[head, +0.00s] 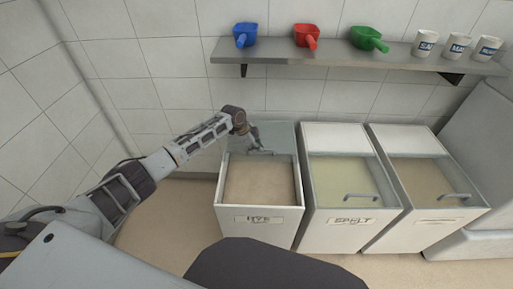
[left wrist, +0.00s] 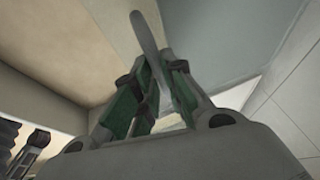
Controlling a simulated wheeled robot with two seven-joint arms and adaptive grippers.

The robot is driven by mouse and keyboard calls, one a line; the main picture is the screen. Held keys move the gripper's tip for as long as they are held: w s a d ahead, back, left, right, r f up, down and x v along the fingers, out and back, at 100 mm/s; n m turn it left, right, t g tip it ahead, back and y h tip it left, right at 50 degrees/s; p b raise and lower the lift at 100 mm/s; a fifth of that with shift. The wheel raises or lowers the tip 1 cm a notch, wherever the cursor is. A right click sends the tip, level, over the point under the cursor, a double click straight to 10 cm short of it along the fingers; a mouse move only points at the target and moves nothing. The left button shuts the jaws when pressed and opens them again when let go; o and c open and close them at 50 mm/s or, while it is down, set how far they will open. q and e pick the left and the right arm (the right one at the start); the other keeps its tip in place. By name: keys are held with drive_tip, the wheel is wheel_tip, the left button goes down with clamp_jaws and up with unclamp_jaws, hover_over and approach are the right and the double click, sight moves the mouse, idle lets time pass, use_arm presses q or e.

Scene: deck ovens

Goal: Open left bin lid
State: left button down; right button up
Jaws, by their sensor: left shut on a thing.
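The left bin (head: 259,219), a white bin labelled RYE, stands at the left of a row of three. Its front part is uncovered and shows beige flour (head: 259,182) inside. My left gripper (head: 256,143) reaches in from the left and is shut on the lid's grey handle (head: 265,152), close to the lid. In the left wrist view the handle (left wrist: 150,40) runs between the green-padded fingers (left wrist: 157,85). My right gripper is not in view.
The SPELT bin (head: 333,232) and a third bin (head: 424,228) stand to the right, lids closed with handles near the front. A wall shelf (head: 350,61) above holds blue, red and green scoops and white cups. Floor left of the bins is clear.

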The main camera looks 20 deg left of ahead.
use_arm(q)
drive_tip(key=c, duration=1.5)
unclamp_jaws()
drive_tip(key=shift+r, duration=0.1)
drive_tip(key=shift+v, duration=5.9)
drive_tip(key=shift+s, duration=0.15)
